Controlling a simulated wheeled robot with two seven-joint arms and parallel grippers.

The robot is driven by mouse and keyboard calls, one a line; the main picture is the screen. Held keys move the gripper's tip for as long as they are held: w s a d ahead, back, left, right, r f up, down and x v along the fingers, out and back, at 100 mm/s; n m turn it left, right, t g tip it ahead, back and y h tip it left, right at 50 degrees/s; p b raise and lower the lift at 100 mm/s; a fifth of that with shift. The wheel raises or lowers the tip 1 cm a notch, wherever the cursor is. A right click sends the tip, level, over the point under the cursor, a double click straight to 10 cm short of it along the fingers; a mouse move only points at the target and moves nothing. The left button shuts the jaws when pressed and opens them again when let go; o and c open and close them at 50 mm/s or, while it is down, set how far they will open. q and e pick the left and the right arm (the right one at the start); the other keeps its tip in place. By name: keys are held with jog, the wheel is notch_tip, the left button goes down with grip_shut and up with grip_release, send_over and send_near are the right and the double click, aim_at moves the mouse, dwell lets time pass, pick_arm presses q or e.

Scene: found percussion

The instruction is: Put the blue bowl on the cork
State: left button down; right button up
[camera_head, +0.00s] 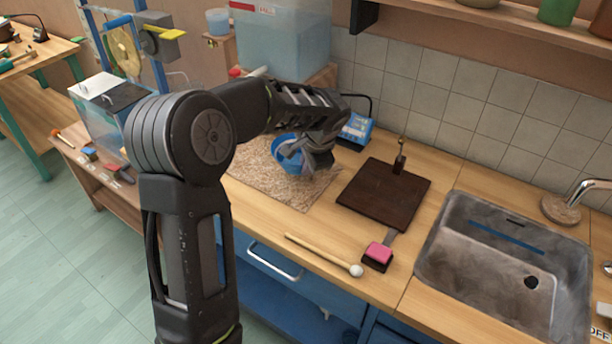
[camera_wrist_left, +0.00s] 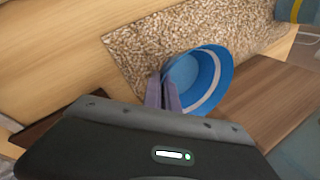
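The blue bowl (camera_head: 287,160) is at the back part of the speckled beige cork mat (camera_head: 304,191) in the head view. My left gripper (camera_head: 318,152) reaches over it from above. In the left wrist view the bowl (camera_wrist_left: 205,82) shows its open inside with a pale band, and the cork (camera_wrist_left: 150,50) lies behind it. The left fingers (camera_wrist_left: 162,92) are close together at the near side of the bowl's rim, pinching its wall. I cannot tell whether the bowl touches the cork or hangs just above it. My right gripper is in neither view.
A dark brown board (camera_head: 384,194) lies right of the cork. A mallet (camera_head: 325,256) and a pink-topped block (camera_head: 379,252) lie near the counter's front edge. A metal sink (camera_head: 490,265) is at right. A clear tank (camera_head: 282,40) and a blue box (camera_head: 356,129) stand behind.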

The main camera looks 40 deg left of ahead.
pick_arm(q)
jog(key=shift+f, duration=1.8)
jog(key=shift+f, duration=0.15)
jog(key=c, duration=1.7)
grip_release()
jog(key=v, duration=1.2)
jog(key=shift+s+b, duration=0.1)
jog(key=shift+b, duration=0.3)
